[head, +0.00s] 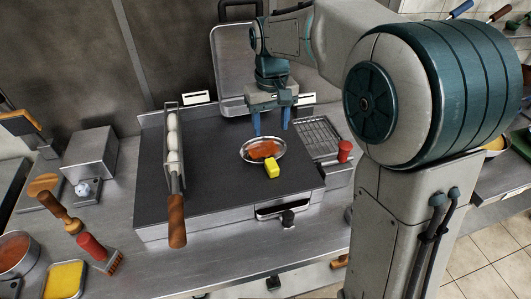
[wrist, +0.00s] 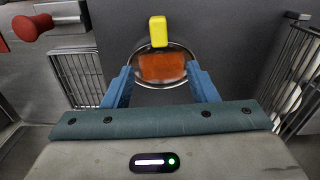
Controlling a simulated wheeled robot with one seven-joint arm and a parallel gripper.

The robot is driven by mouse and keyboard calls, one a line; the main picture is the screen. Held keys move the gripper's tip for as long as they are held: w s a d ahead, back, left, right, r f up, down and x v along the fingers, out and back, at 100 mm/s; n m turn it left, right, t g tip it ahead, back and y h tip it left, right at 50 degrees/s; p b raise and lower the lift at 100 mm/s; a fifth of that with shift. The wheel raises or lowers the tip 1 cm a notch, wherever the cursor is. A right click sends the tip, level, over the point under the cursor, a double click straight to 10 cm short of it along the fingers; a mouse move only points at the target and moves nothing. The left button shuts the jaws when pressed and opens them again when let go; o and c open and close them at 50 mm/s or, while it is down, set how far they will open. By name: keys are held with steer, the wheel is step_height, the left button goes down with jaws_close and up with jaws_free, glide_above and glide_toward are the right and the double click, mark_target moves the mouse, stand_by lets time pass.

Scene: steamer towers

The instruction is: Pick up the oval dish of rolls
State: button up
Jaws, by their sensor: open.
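The oval dish (head: 246,153) is shiny metal and sits on the dark griddle top, with orange-brown food (head: 263,149) in it; I cannot make out separate rolls. The dish rim also shows in the wrist view (wrist: 179,54). A yellow block (head: 272,168) overlaps the dish's near rim in the head view; I cannot tell whether it touches. It shows at the far rim in the wrist view (wrist: 158,31). My gripper (head: 271,130) is open and empty, pointing down just behind the dish. In the wrist view its blue fingertips (wrist: 159,69) flank the dish.
A long wire basket (head: 173,150) of white round pieces, with a wooden handle (head: 177,221), lies left on the griddle (head: 222,195). A wire grate (head: 319,136) and red knob (head: 345,148) are at right. A metal tray (head: 232,62) leans behind. Griddle left of the dish is clear.

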mark_target(271, 161)
step_height(271, 161, down, 12)
steer(key=shift+d+f+p, duration=0.1)
steer(key=shift+p, duration=0.4)
jaws_close()
